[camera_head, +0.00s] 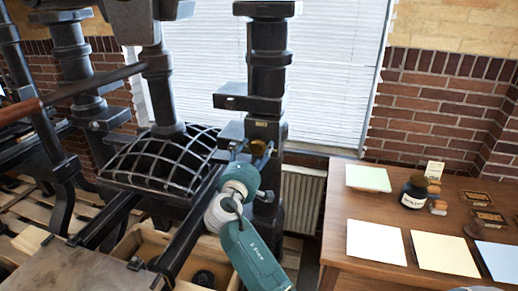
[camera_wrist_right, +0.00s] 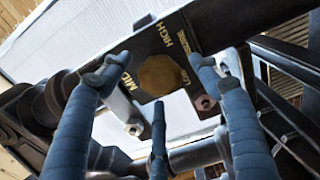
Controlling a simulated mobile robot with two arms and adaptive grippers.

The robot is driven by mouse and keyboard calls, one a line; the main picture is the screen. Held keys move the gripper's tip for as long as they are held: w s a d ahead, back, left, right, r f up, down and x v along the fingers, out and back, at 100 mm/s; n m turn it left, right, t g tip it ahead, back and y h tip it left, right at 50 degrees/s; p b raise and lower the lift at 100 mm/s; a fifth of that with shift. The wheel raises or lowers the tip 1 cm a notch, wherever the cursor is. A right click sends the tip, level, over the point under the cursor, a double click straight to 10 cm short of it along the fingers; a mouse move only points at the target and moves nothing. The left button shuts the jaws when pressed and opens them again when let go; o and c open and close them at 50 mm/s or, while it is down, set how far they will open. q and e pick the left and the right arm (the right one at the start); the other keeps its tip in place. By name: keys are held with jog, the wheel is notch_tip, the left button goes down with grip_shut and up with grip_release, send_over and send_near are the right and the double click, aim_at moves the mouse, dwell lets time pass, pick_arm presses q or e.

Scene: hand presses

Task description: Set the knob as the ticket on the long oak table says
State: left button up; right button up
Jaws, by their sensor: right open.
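The brass, many-sided knob (camera_wrist_right: 159,75) sits on a dark plate on the press, in the middle of the right wrist view. MID and HIGH are lettered around it; smaller lettering at its right is hard to read. I cannot tell where the knob points. My right gripper (camera_wrist_right: 157,84) is open, its fingers spread around the knob with gaps at the sides. In the head view my right gripper (camera_head: 246,160) is at the press column, just below the knob (camera_head: 258,148).
The black iron press (camera_head: 268,75) with its caged platen (camera_head: 165,165) stands close around my right arm. Paper sheets (camera_head: 376,241), an ink jar (camera_head: 414,190) and small dark plates (camera_head: 475,198) lie on the table. A wooden crate (camera_head: 150,240) is below.

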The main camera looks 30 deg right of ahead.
jog(key=v, duration=0.8)
jog(key=shift+s, duration=0.4)
jog(key=shift+a+f, duration=0.1)
jog(key=shift+a, duration=0.05)
